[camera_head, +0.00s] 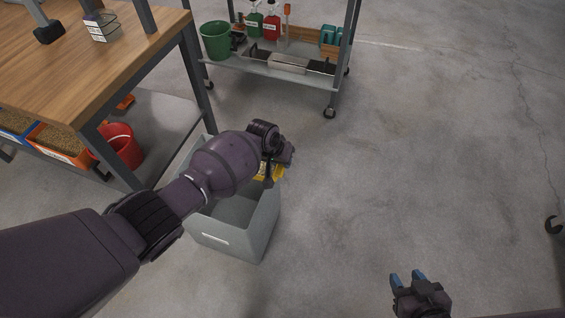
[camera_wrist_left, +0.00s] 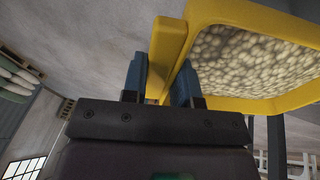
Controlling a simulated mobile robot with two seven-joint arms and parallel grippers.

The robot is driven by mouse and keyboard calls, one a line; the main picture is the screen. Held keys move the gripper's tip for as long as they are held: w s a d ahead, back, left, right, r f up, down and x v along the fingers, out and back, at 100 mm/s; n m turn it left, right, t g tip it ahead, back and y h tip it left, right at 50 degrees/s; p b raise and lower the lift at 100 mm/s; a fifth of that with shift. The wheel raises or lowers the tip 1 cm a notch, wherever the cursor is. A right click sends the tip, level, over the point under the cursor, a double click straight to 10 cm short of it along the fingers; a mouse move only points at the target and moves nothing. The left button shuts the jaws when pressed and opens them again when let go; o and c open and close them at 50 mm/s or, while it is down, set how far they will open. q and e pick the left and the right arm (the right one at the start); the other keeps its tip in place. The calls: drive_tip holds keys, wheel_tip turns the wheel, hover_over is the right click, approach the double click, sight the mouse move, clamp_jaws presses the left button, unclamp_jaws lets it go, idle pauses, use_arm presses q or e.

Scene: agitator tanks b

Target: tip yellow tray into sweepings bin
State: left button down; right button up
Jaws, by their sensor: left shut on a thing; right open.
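The yellow tray (camera_head: 267,173) shows only as a small patch behind my left wrist in the head view, near the bin's far right rim. In the left wrist view the tray (camera_wrist_left: 225,12) is large at upper right, with many pale rounded pieces inside. My left gripper (camera_wrist_left: 160,78) has its blue fingers shut on the tray's yellow grip. I cannot tell the tray's exact tilt. The grey bin (camera_head: 228,238), with a white label, stands open on the floor, partly hidden under my left arm; its visible inside looks empty. My right gripper (camera_head: 407,277) is open and empty, at lower right.
A wooden workbench (camera_head: 100,68) stands at left, with a red bucket (camera_head: 123,147) and an orange bin (camera_head: 58,142) on its lower shelf. A metal cart (camera_head: 262,78) with a green bucket (camera_head: 217,41) and bottles stands behind.

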use_arm(q)
drive_tip(key=shift+w+r, duration=0.1)
drive_tip(key=shift+r, duration=0.4)
drive_tip(key=shift+f, duration=0.1)
use_arm(e)
drive_tip(key=shift+r, duration=0.15)
use_arm(q)
drive_tip(key=shift+a, duration=0.1)
drive_tip(key=shift+a+r+h+p, duration=0.25)
drive_tip(key=shift+r+h+p, duration=0.35)
drive_tip(key=shift+r, duration=0.4)
use_arm(e)
drive_tip(key=shift+w+r, duration=0.35)
drive_tip(key=shift+r, duration=0.5)
use_arm(q)
drive_tip(key=shift+s+a+r+t+h, duration=0.15)
drive_tip(key=shift+a+r+h, duration=0.15)
drive_tip(key=shift+r, duration=0.15)
drive_tip(key=shift+s+a+r+t+h, duration=0.1)
drive_tip(key=shift+a+r+t+h, duration=0.1)
drive_tip(key=shift+r+h, duration=0.15)
drive_tip(key=shift+r, duration=0.15)
use_arm(e)
drive_tip(key=shift+w+r+t, duration=0.2)
drive_tip(key=shift+r+t, duration=0.1)
drive_tip(key=shift+r, duration=0.2)
use_arm(q)
drive_tip(key=shift+r, duration=0.1)
